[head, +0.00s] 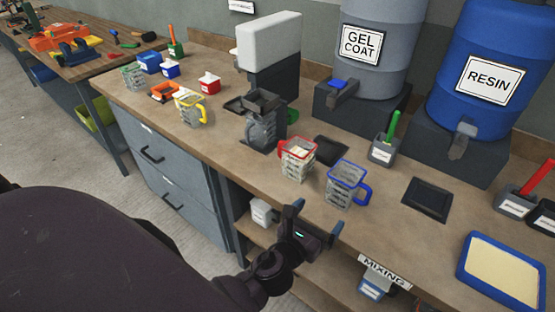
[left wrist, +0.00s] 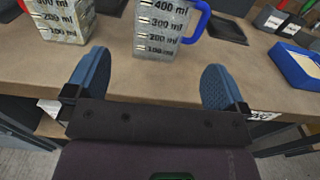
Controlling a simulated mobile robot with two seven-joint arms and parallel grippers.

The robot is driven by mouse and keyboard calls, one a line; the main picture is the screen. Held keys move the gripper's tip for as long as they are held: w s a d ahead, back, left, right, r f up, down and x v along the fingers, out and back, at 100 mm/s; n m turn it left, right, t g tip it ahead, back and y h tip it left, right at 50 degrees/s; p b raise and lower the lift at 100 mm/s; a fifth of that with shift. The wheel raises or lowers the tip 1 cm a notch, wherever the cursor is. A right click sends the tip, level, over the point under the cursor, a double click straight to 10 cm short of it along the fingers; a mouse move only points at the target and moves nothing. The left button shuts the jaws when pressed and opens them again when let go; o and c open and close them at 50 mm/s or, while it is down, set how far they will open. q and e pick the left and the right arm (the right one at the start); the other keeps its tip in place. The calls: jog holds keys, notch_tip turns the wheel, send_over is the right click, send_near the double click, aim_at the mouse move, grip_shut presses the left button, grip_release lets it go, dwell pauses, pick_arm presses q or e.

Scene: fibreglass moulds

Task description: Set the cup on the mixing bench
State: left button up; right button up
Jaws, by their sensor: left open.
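Several clear measuring cups stand on the wooden bench (head: 235,160), whose front edge carries a MIXING label (head: 384,272). A blue-rimmed cup (head: 343,188) with a blue handle stands nearest my left gripper (head: 317,218). A red-rimmed cup (head: 297,160) with pale contents stands left of it. A yellow-rimmed cup (head: 189,110) and a green-rimmed cup (head: 132,76) stand farther left. My left gripper is open and empty at the bench's front edge. In the left wrist view the blue-rimmed cup (left wrist: 160,28) stands upright beyond the parted fingers (left wrist: 155,85), apart from them. My right gripper is out of view.
A GEL COAT drum (head: 375,40) and a blue RESIN drum (head: 483,80) line the back. A dark square pad (head: 427,199) and a blue tray (head: 500,270) lie right. Bare bench lies between.

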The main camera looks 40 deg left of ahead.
pick_arm(q)
jog(key=s+a+f+n+g, duration=0.3)
jog(key=s+f+n, duration=0.3)
jog(key=n, duration=1.1)
jog(key=s+a+f+n+g, duration=0.3)
jog(key=s+a+f+n, duration=0.3)
jog(key=n, duration=1.2)
jog(key=shift+s+a+f+y, duration=0.3)
jog(key=shift+s+f+y, duration=0.15)
jog(key=shift+s, duration=0.25)
